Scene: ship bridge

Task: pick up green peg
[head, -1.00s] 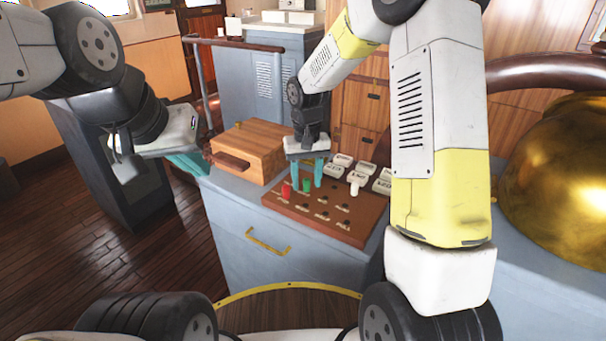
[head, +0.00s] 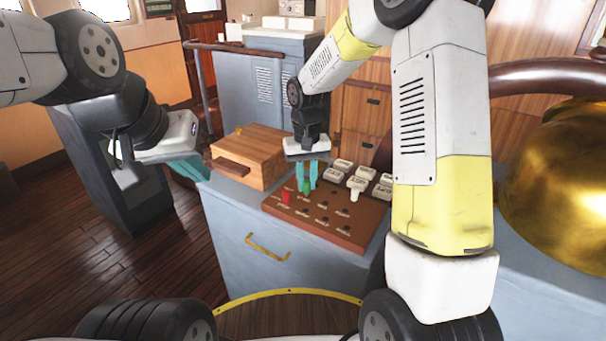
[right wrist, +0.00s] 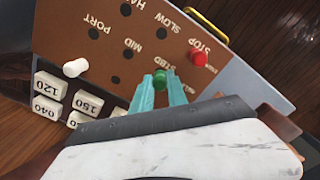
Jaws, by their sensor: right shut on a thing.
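The green peg (head: 306,187) stands at the brown peg board (head: 325,218), between the teal fingers of my right gripper (head: 306,178). The right gripper is shut on it; the green peg top (right wrist: 159,77) also shows between the fingertips (right wrist: 160,86) in the right wrist view. The peg's lower end is hard to see, so I cannot tell whether it is still in its hole. My left gripper (head: 190,168) is at the left, by the cabinet edge, away from the board; its teal fingers are partly hidden.
A red peg (head: 286,194) stands just left of the green one, and a white peg (head: 355,190) stands to the right. White number blocks (head: 342,167) lie behind the board. A wooden box (head: 250,158) sits to the left. A large brass dome (head: 560,180) is at the right.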

